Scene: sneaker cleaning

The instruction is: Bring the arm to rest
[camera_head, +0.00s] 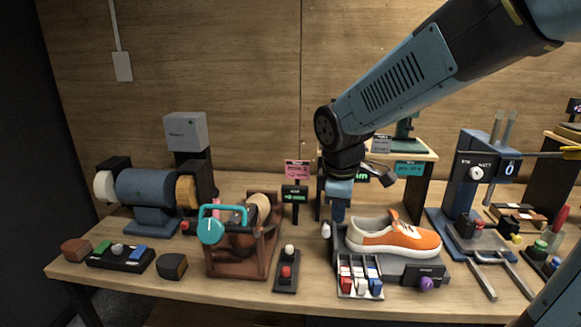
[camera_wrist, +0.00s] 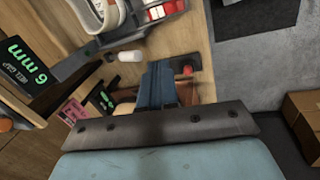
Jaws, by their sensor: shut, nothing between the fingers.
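My gripper (camera_head: 338,214) hangs from my blue arm in the head view, pointing down just left of the sneaker. Its blue fingers (camera_wrist: 159,84) are together and empty in the wrist view. An orange and white sneaker (camera_head: 397,240) sits on a grey stand (camera_head: 362,263), toe to the right. A small white cylinder (camera_head: 326,230) stands by the fingertips in the head view; it also shows in the wrist view (camera_wrist: 125,56), beside the fingers and apart from them.
A bench grinder (camera_head: 147,187) and a brown wooden rack (camera_head: 262,260) with a teal-handled tool stand to the left. A blue press (camera_head: 471,170) is at the right. A white tray (camera_head: 360,290) of red, white and blue pieces lies in front. A small sign (camera_head: 295,194) stands behind.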

